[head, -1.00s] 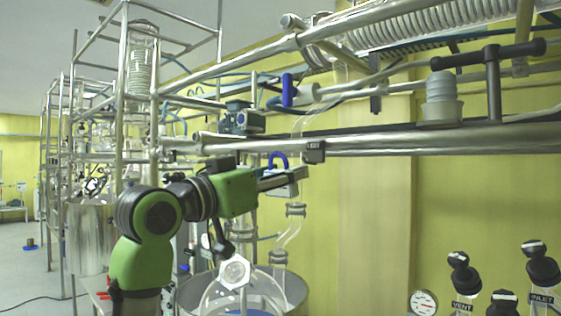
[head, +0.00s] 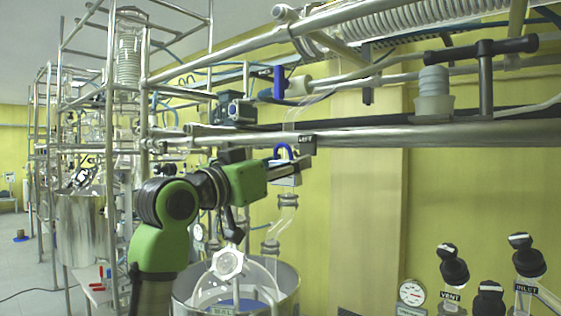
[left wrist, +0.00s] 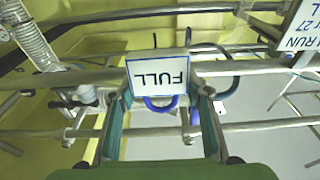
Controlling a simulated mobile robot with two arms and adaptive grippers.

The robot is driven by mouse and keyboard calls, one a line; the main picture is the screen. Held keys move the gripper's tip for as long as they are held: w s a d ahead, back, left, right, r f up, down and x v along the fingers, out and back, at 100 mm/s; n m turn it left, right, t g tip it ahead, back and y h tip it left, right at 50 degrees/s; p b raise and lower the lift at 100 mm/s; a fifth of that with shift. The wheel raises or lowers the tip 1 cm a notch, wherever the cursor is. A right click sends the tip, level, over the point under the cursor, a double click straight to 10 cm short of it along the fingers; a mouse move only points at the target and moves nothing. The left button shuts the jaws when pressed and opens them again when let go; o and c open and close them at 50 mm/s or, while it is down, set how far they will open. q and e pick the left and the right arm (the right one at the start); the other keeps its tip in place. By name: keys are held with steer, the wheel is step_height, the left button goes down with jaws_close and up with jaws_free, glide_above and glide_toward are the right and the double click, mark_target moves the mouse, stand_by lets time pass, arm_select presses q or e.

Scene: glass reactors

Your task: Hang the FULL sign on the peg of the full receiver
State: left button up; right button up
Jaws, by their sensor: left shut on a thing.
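The FULL sign (left wrist: 158,76) is a white plate with black letters and a blue loop handle (left wrist: 160,104). It appears upside down in the left wrist view, between my two teal fingers. My left gripper (head: 285,166) is shut on the sign. In the head view the blue loop (head: 284,152) stands above the gripper tips, just below the lower steel rail. A black LEFT tag (head: 307,144) is on that rail, right beside the loop. I cannot make out a peg, or which receiver is full. My right gripper is not in view.
Steel rails (head: 400,137) cross above and behind the gripper. Glass tubing (head: 288,205) hangs close below it, over a steel pot (head: 290,295). Another white sign (left wrist: 303,30) with lettering is at the wrist view's upper right. Black-capped fittings (head: 453,265) stand at lower right.

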arm_select(q)
steer(key=f+p+x, duration=0.1)
steer(key=p+x, duration=0.1)
steer(key=x, duration=0.4)
steer(key=shift+w+d+f, duration=0.15)
steer(key=shift+w+f, duration=0.05)
steer(key=shift+f, duration=0.05)
stand_by(0.6)
steer(key=shift+w+d+f+b, duration=0.1)
steer(key=shift+f+b, duration=0.2)
steer(key=shift+f, duration=0.2)
stand_by(0.7)
stand_by(0.5)
steer(key=o, duration=1.2)
steer(key=shift+c, duration=0.9)
